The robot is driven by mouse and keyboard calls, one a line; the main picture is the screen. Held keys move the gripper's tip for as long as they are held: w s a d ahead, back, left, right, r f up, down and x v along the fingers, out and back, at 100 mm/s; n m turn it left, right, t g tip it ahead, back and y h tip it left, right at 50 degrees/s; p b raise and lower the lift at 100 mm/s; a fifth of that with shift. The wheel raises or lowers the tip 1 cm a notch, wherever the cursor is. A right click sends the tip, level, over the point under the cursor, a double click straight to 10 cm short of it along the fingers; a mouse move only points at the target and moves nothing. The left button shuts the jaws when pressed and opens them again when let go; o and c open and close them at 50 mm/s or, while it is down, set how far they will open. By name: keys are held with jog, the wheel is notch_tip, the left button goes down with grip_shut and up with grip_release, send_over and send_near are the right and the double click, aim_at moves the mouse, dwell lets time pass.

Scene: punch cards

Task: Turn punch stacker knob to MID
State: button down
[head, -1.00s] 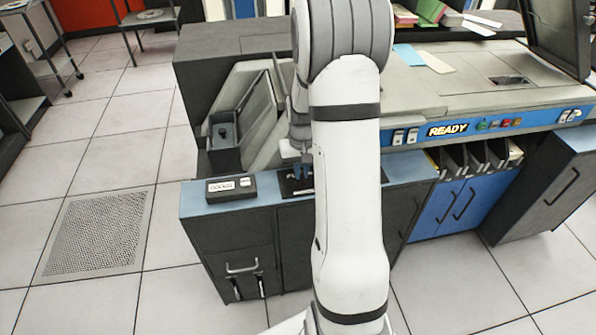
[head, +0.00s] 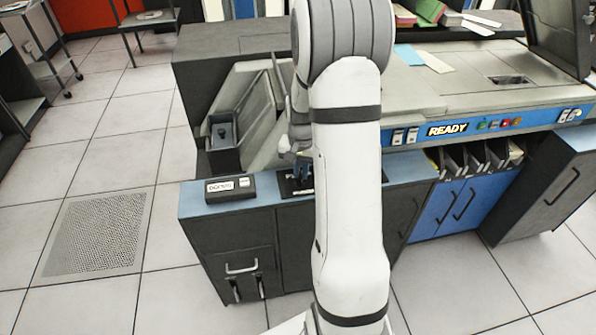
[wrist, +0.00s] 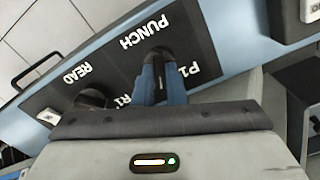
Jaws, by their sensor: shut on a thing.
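The punch stacker knob (wrist: 160,54) is dark and sits by the PUNCH lettering on a black panel (wrist: 115,66) in the wrist view. P1 is printed beside it. My gripper (wrist: 160,82) is shut on this knob, with its blue fingers around it. A second dark knob (wrist: 92,97) sits by the READ lettering, to the left and apart from my fingers. In the head view my gripper (head: 299,178) is over the panel, and the knob is hidden. Which mark the knob points at cannot be told.
A small dark box with a white label (head: 230,188) sits on the blue ledge left of the panel. An open bin (head: 224,140) stands behind it. The machine's READY strip (head: 447,130) is to the right.

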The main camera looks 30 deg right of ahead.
jog(key=shift+w+a+m, duration=0.1)
jog(key=shift+a+m, duration=0.05)
jog(key=shift+m, duration=1.75)
jog(key=c, duration=1.6)
grip_release()
jog(key=shift+a, duration=0.1)
jog(key=shift+o, duration=0.6)
jog(key=shift+r, duration=0.1)
notch_tip(320, 180, up, 8)
jog(key=shift+f, duration=0.15)
